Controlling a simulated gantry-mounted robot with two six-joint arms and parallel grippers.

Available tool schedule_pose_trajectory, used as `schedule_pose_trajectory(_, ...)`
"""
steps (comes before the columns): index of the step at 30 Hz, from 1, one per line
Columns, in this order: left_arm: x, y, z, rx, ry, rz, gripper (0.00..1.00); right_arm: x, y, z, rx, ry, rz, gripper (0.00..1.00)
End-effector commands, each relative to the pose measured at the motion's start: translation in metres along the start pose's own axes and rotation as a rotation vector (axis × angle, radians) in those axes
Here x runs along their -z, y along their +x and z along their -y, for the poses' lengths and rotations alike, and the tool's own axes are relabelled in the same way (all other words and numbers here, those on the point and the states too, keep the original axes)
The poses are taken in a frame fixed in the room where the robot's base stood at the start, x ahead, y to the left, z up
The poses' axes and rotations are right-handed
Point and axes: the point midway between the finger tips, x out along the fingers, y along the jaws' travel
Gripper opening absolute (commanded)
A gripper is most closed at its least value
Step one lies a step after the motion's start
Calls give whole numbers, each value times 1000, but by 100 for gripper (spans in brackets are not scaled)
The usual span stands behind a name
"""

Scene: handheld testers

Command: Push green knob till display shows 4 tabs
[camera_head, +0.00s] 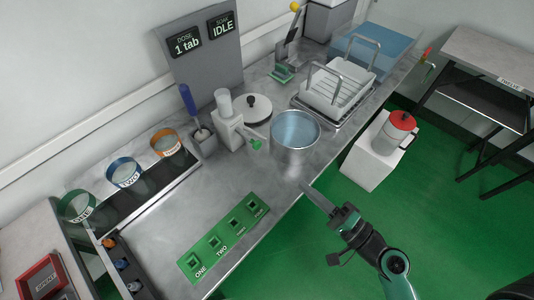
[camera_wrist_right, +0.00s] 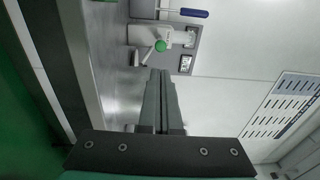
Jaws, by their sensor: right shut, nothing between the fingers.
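The green knob (camera_head: 256,144) sits on the front of a white dispenser (camera_head: 228,124) on the grey worktop. The knob also shows in the right wrist view (camera_wrist_right: 160,46), just beyond the fingertips. The dose display (camera_head: 187,44) on the grey panel behind reads "1 tab". My right gripper (camera_head: 306,188) is shut and empty, near the worktop's front edge. It is apart from the knob, to its lower right in the head view. The left gripper is out of view.
A metal pot (camera_head: 295,133) stands right of the knob, between it and the dish rack (camera_head: 342,85). A green tray (camera_head: 224,236) with several numbered slots lies at the front. A blue-handled tool (camera_head: 188,100) stands left of the dispenser.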

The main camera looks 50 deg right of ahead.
Motion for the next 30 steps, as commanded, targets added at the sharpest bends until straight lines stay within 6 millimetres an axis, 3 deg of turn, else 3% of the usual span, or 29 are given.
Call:
schedule_pose_trajectory(5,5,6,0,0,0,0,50,-1,16,3,1,-2,5,0)
schedule_pose_trajectory(21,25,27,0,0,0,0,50,-1,123,3,4,-2,2,0)
schedule_pose_trajectory(30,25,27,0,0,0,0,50,0,140,1,1,-1,1,0)
